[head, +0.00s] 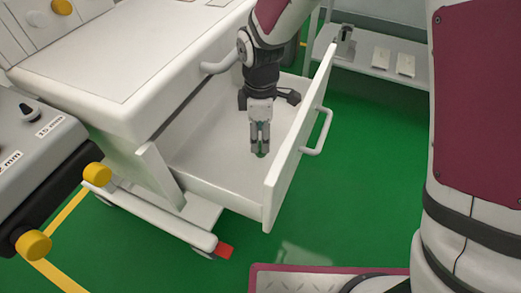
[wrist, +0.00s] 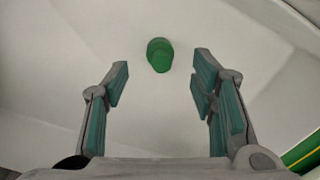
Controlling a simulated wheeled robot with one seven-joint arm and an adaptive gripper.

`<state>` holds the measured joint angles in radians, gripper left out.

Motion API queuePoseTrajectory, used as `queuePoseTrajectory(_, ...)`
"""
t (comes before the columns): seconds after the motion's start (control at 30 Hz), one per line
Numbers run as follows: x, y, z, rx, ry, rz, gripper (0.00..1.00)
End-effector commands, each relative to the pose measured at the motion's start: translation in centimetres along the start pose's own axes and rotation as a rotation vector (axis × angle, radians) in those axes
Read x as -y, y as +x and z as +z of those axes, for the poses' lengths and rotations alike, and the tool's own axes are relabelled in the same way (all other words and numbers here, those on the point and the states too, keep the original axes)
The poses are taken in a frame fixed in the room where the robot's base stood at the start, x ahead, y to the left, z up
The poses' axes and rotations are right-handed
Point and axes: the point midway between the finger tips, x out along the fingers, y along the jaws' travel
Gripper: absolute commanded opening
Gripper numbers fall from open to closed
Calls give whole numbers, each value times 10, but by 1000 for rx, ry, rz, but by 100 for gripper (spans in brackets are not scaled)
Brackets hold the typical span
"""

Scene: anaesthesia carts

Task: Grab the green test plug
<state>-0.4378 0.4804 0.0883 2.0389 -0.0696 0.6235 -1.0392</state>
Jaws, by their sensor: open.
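The green test plug (wrist: 159,54) is a small green cylinder on the pale drawer floor in the wrist view. It lies ahead of my open gripper (wrist: 160,85), roughly centred between the two teal-padded fingers and apart from both. In the head view my gripper (head: 260,150) points down inside the open white drawer (head: 210,165). There the plug is mostly hidden by the fingers; only a bit of green shows at the fingertips.
The drawer front with its handle (head: 318,132) stands right of my gripper, and the white cart body (head: 110,75) is to the left. A grey unit with yellow knobs (head: 35,150) is at far left. A shelf (head: 375,65) with small items stands behind.

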Motion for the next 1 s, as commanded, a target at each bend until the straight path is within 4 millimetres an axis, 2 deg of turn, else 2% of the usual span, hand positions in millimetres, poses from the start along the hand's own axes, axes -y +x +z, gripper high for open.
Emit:
queuePoseTrajectory(0.3,1,46,0,2,0,-3,52)
queuePoseTrajectory(0.57,0,50,0,1,1,-1,52)
queuePoseTrajectory(0.6,0,50,0,1,1,-1,49)
queuePoseTrajectory(0.8,0,50,0,1,1,-1,8)
queuePoseTrajectory(1.0,0,50,0,1,1,-1,8)
